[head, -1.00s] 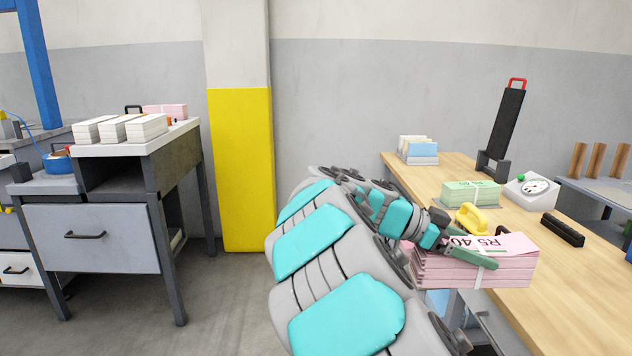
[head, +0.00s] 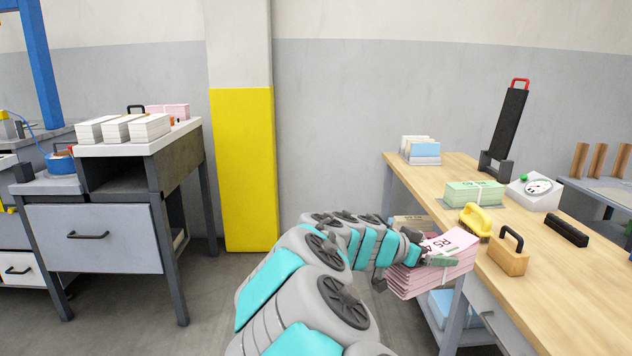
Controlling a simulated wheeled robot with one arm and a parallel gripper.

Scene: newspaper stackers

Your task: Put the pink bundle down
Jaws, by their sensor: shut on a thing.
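The pink bundle (head: 440,262) is a thick stack of pink sheets with a pale band around it and dark lettering on top. My gripper (head: 430,260) is shut on the bundle's left side. The bundle is tilted and is held at the left edge of the wooden table (head: 575,275), partly hiding that edge. I cannot tell whether it touches the table. My arm reaches in from the lower middle, and the gripper hides part of the bundle.
The front right tabletop is clear. White stacks (head: 115,129) stand on the left bench.

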